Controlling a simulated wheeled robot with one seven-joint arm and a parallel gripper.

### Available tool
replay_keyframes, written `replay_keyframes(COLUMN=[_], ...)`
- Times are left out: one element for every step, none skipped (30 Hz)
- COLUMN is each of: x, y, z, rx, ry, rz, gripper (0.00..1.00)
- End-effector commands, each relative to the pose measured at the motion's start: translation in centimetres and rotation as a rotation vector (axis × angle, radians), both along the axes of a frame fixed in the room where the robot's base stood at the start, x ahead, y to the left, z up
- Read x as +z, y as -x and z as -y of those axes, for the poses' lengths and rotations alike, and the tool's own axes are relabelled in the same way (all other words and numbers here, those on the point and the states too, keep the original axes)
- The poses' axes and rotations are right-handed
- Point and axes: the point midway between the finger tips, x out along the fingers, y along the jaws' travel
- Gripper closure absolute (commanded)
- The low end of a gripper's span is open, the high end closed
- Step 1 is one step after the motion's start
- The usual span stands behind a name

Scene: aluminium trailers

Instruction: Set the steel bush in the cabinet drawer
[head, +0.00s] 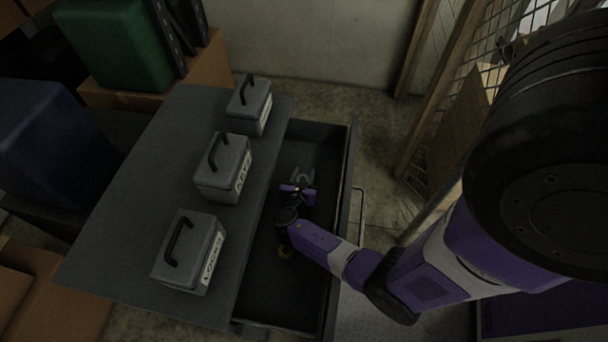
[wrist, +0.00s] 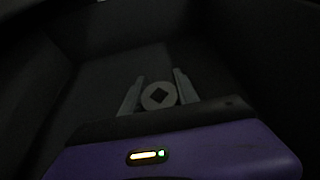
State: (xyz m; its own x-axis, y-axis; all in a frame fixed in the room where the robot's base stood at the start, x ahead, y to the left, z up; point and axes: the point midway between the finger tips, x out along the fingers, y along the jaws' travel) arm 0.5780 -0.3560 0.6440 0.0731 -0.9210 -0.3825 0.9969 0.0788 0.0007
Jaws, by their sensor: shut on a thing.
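The steel bush (wrist: 158,96) is a pale grey ring with a dark diamond-shaped hole. My gripper (wrist: 157,92) is shut on it, with one pale finger on each side. In the head view my gripper (head: 303,176) is over the inside of the open cabinet drawer (head: 270,292), towards its far end. The dark drawer walls surround it in the wrist view. I cannot tell whether the bush touches the drawer floor.
Three grey handled boxes stand on the cabinet top (head: 120,235) left of the drawer: a far box (head: 250,103), a middle box (head: 223,168) and a near box (head: 188,252). A mesh partition (head: 440,130) stands at right.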

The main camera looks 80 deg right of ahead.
Motion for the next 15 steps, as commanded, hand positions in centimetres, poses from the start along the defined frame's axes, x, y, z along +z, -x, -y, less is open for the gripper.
replay_keyframes(x=[-0.21, -0.32, -0.21, -0.20, -0.20, -0.20, -0.20, -0.19, -0.20, -0.19, -0.19, -0.19, -0.19, -0.17, -0.08], y=[-0.03, -0.03, 0.01, 0.01, 0.01, 0.01, 0.01, 0.01, 0.01, 0.01, 0.02, 0.02, 0.01, 0.01, 0.01], z=[0.01, 0.01, -0.01, -0.02, -0.02, -0.02, -0.02, -0.01, -0.02, -0.01, -0.01, -0.01, -0.01, -0.01, -0.01], rx=[0.000, 0.000, 0.000, 0.000, 0.000, 0.000, 0.000, 0.000, 0.000, 0.000, 0.000, 0.000, 0.000, 0.000, 0.000], ry=[0.001, 0.001, 0.000, 0.000, 0.000, 0.000, 0.000, 0.000, 0.000, 0.000, 0.000, 0.000, 0.000, 0.000, 0.000], rz=[0.000, 0.000, 0.000, 0.000, 0.000, 0.000, 0.000, 0.000, 0.000, 0.000, 0.000, 0.000, 0.000, 0.000, 0.000], gripper=[1.00, 1.00, 0.55, 0.50, 0.44, 0.42, 0.42, 0.42, 0.42, 0.42, 0.42, 0.42, 0.42, 0.42, 0.42])
